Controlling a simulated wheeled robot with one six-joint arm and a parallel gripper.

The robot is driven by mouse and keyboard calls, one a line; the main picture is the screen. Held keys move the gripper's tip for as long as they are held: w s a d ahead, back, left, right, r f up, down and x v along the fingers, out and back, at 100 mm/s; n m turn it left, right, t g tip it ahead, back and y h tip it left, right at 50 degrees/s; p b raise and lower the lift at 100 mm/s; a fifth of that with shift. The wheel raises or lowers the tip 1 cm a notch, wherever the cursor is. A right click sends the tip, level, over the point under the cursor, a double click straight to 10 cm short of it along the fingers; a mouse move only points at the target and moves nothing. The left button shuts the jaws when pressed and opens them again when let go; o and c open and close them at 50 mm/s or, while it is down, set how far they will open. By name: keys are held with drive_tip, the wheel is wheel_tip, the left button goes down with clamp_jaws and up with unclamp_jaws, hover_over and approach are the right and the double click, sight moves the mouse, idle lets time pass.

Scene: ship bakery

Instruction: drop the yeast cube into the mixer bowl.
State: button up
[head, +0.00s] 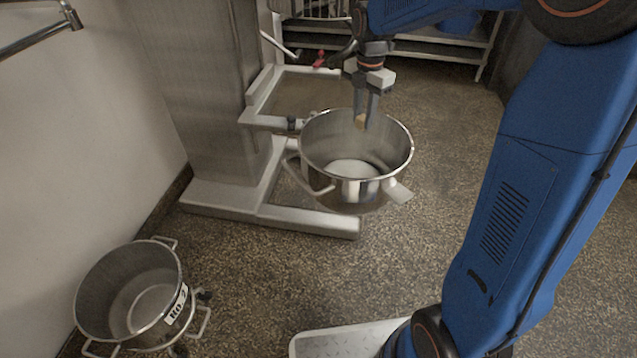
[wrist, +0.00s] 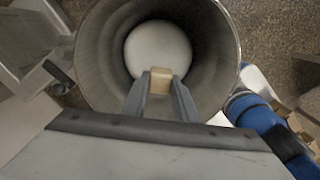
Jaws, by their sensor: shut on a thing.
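The yeast cube (head: 360,121) is a small tan block between my fingertips. It also shows in the wrist view (wrist: 160,82). My gripper (head: 366,118) points down and is shut on the cube. The mixer bowl (head: 341,189) is a steel bowl with handles, held on the mixer's frame. Its opening also shows in the wrist view (wrist: 222,70), with a pale round patch at the bottom. The fingertips and cube are over the bowl's opening, at about rim height in the head view; their exact depth is hard to tell.
The mixer's column (head: 205,90) and base legs (head: 290,217) stand left of the mixer bowl. A metal rack (head: 430,47) stands at the back. Speckled floor (head: 300,265) lies open in front.

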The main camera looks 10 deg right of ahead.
drive_tip(key=shift+f, duration=2.05)
drive_tip(key=o, duration=1.1)
drive_tip(key=shift+r, duration=0.1)
wheel_tip(320, 180, up, 17)
drive_tip(key=shift+r, duration=0.1)
